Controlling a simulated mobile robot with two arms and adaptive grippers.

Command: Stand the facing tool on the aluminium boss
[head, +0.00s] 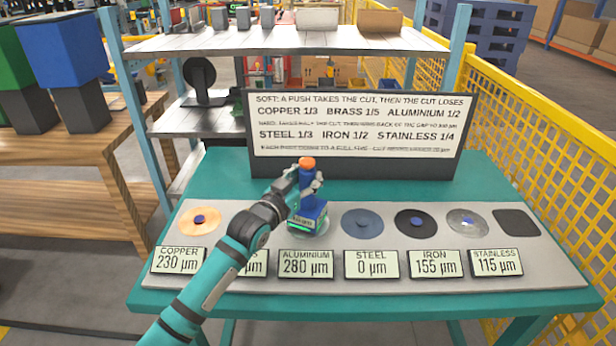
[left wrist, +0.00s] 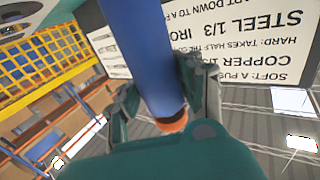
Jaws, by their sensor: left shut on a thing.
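The facing tool (head: 308,213) has a blue handle, an orange top and a boxy blue-green base with a small label. It stands upright over the aluminium boss (head: 294,235), which shows only as a pale rim around the base. Whether the base touches the boss I cannot tell. My left gripper (head: 305,183) is shut on the tool's handle, below the orange top. In the left wrist view the blue handle (left wrist: 146,55) runs between the two fingers of my left gripper (left wrist: 165,100). The aluminium display (head: 306,264) reads 280 µm. My right gripper is not in view.
Copper (head: 199,221), steel (head: 362,223), iron (head: 423,223) and stainless (head: 467,222) discs lie along the grey plate (head: 340,283). My left arm hides the brass place. A dark square pad (head: 517,222) at right is empty. A sign board (head: 355,165) stands behind.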

